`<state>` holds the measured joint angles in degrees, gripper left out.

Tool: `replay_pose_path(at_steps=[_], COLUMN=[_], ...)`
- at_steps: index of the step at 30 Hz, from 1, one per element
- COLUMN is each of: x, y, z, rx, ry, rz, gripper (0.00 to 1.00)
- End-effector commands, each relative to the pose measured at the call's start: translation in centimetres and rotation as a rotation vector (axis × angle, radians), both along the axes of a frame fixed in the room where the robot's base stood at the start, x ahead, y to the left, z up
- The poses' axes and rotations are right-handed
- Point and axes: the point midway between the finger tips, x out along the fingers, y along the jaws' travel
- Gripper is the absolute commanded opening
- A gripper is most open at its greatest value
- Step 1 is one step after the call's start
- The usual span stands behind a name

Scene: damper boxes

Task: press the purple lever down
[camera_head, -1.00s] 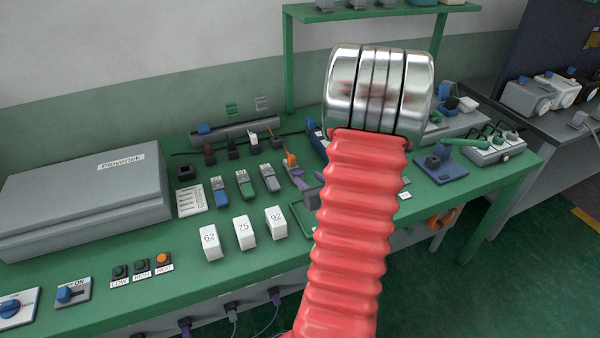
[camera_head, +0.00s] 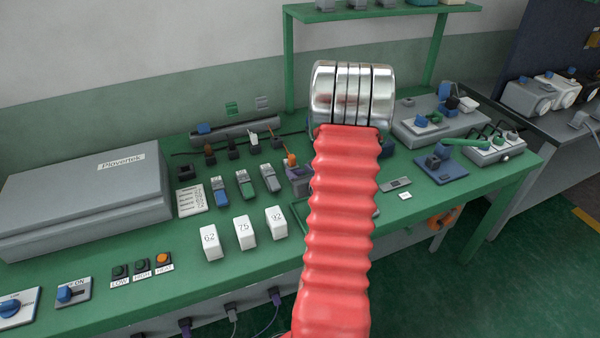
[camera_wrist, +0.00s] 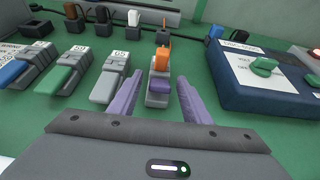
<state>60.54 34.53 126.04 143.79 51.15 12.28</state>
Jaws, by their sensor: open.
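The purple lever (camera_wrist: 159,87) sits on a small grey box in the middle of the wrist view, with an orange part (camera_wrist: 161,60) standing behind it. My gripper (camera_wrist: 160,82) is open, with its two purple fingers to the left and right of the box and a gap on both sides. I cannot tell how far the fingertips are above the bench, or whether they touch anything. In the head view my red arm hides most of the gripper, and the lever is too small to make out clearly there.
Left of the lever are grey (camera_wrist: 110,76), green (camera_wrist: 66,73) and blue-levered boxes. A dark blue box with a green knob (camera_wrist: 264,66) stands on the right. White blocks numbered 62, 75 and 92 (camera_head: 276,222) stand nearer the bench front. Green bench shows between them.

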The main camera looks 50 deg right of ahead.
Motion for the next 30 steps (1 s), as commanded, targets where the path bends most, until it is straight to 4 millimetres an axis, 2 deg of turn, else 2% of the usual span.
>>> replay_pose_path(at_steps=[2,19,30], x=[-0.02,-0.03,-0.14], y=[0.00,0.03,0.17], z=[0.01,0.01,-0.47], rx=[0.000,0.000,-0.025], ry=[0.000,0.000,-0.050], rz=[0.000,0.000,0.003], gripper=[0.42,0.03,0.03])
